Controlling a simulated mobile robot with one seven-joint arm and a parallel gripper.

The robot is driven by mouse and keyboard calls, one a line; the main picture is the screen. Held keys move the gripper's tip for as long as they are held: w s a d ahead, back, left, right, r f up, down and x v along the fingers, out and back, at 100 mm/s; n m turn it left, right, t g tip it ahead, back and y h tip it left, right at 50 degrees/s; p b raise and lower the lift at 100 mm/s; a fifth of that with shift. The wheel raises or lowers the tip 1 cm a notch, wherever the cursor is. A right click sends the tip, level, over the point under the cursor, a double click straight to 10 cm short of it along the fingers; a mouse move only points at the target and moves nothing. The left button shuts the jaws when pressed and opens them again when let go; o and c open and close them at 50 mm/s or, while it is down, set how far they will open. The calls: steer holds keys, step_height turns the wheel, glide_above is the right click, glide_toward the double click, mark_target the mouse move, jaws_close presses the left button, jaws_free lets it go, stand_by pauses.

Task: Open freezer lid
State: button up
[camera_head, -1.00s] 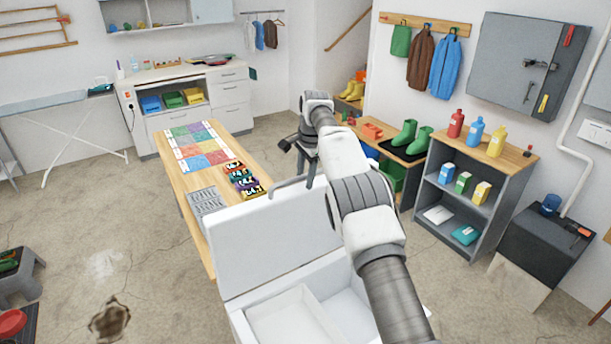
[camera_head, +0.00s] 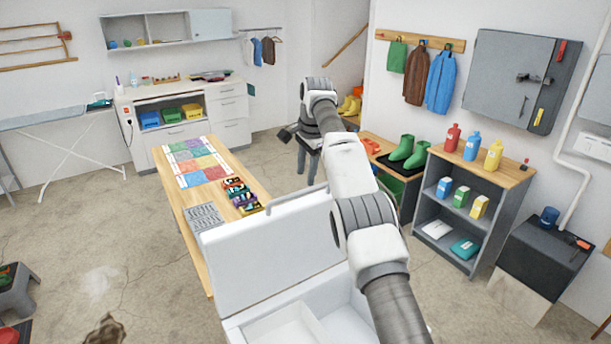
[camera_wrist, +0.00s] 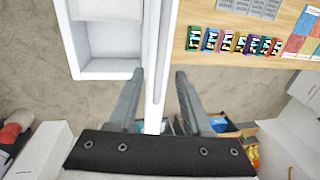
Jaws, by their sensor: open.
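The white chest freezer's lid (camera_head: 265,255) stands raised, close to upright, in the head view. The freezer body (camera_head: 345,310) below it is open at the top, and part of its pale inside shows. My gripper (camera_head: 306,176) is behind the lid's upper right corner, partly hidden by my arm. In the wrist view my gripper (camera_wrist: 159,74) is open, with one finger on each side of the lid's narrow white edge (camera_wrist: 160,50). I cannot tell whether either finger touches the lid. The open freezer compartment (camera_wrist: 108,45) shows to the left.
A wooden table (camera_head: 178,205) with a coloured mat and several small patterned items stands just behind the lid. A grey shelf unit (camera_head: 430,210) with bottles stands to the right. Open concrete floor (camera_head: 110,240) lies to the left.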

steer(key=shift+w+r+b, duration=0.1)
steer(key=shift+r+b, duration=0.05)
steer(key=shift+b, duration=0.2)
steer(key=c, duration=0.7)
steer(key=shift+w+d+r+y+b, duration=0.1)
steer(key=shift+r+y+b, duration=0.05)
steer(key=shift+y+b, duration=0.15)
jaws_close()
steer(key=s+d+t+y+b, duration=0.35)
steer(key=s+t+b, duration=0.25)
steer(key=s+b, duration=0.65)
steer(key=w+a+f+p, duration=0.5)
steer(key=w+a+f, duration=0.1)
steer(key=a, duration=0.1)
steer(key=shift+w+a+f, duration=0.2)
steer(key=shift+a+f, duration=0.1)
steer(key=shift+a, duration=0.05)
